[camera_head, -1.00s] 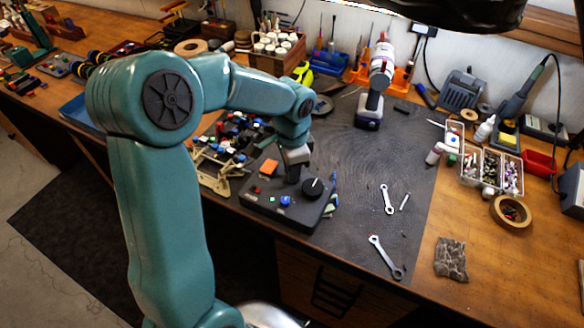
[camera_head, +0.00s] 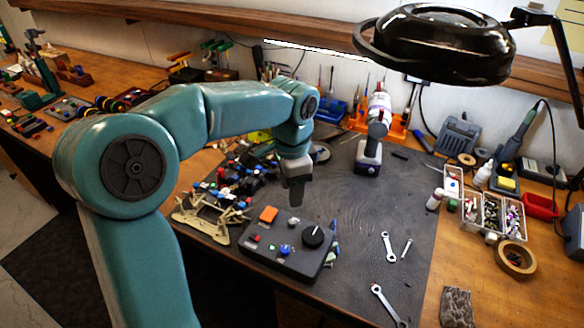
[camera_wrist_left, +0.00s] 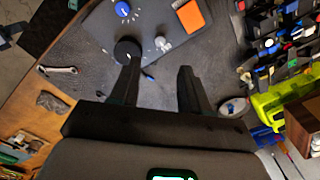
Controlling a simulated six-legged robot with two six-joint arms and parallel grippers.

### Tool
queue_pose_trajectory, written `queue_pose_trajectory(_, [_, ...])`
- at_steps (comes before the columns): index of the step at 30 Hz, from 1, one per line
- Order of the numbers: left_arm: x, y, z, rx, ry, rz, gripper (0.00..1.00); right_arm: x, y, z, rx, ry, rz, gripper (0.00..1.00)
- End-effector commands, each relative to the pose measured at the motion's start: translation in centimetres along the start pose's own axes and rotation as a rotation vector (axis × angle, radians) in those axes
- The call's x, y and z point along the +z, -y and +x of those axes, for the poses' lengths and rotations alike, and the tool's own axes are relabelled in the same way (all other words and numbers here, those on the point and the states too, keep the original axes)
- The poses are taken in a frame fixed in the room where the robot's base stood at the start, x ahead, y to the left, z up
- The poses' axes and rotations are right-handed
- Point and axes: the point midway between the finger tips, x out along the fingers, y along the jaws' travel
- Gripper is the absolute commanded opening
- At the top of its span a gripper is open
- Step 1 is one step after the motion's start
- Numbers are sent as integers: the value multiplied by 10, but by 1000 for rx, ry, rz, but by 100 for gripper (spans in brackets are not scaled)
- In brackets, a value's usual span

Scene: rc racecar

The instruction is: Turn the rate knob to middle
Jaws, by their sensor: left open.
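The dark grey control box (camera_head: 262,262) lies on the mat in the head view. It carries a large black knob (camera_head: 313,236) with a white pointer mark, a blue knob (camera_head: 285,250), a small silver knob (camera_head: 293,221) and an orange square (camera_head: 268,214). I see no readable label telling which is the rate knob. My left gripper (camera_head: 294,192) hangs above the box's far edge, apart from it. In the left wrist view the gripper (camera_wrist_left: 160,72) is open and empty. One finger overlaps the edge of the black knob (camera_wrist_left: 126,49); the silver knob (camera_wrist_left: 163,44) shows between the fingers.
A tan chassis frame (camera_head: 212,222) and several small coloured parts lie left of the box. Two wrenches (camera_head: 388,247) lie to its right. A cordless driver (camera_head: 370,150) stands behind. A lamp (camera_head: 440,45) hangs at the upper right. The mat right of the gripper is mostly clear.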

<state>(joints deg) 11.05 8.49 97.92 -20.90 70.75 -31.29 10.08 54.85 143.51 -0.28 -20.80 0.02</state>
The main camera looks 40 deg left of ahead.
Motion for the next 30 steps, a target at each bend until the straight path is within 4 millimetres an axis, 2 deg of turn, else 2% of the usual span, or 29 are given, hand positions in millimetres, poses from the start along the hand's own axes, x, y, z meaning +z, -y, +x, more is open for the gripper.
queue_pose_trajectory(1, [-1, 0, -14, -3, -5, 0, 46, 0, 0, -1, 0, 0, 0, 0])
queue_pose_trajectory(3, [-1, 0, -28, -2, -4, 0, 46, 0, 0, -1, 0, 0, 0, 0])
queue_pose_trajectory(9, [0, 0, -55, 0, -1, 0, 46, 0, 1, -3, 0, 0, 0, 0])
queue_pose_trajectory(30, [0, 0, -64, 0, 0, 0, 46, 0, 3, -7, 0, 0, 0, 0])
